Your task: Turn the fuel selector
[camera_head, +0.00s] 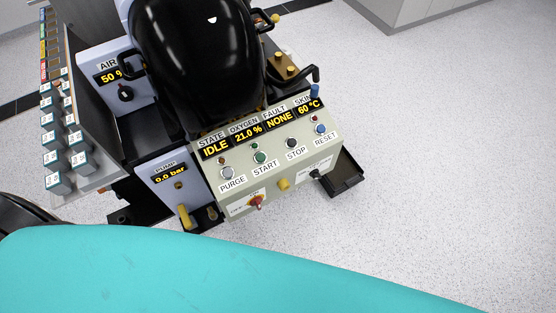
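The control panel (212,178) is a pale box in the middle of the view, below a glossy black chamber (195,50). The labels by these knobs are too small to read, so I cannot tell which one is the fuel selector. Neither of my grippers shows in the head view.
The panel displays read IDLE, 21.0 %, NONE and 60 °C, above PURGE, START, STOP and RESET buttons. A pump unit (165,190) showing 0.0 bar and a yellow lever (184,216) stand left. A tagged rack (85,135) is farther left. Floor (440,170) at right is clear.

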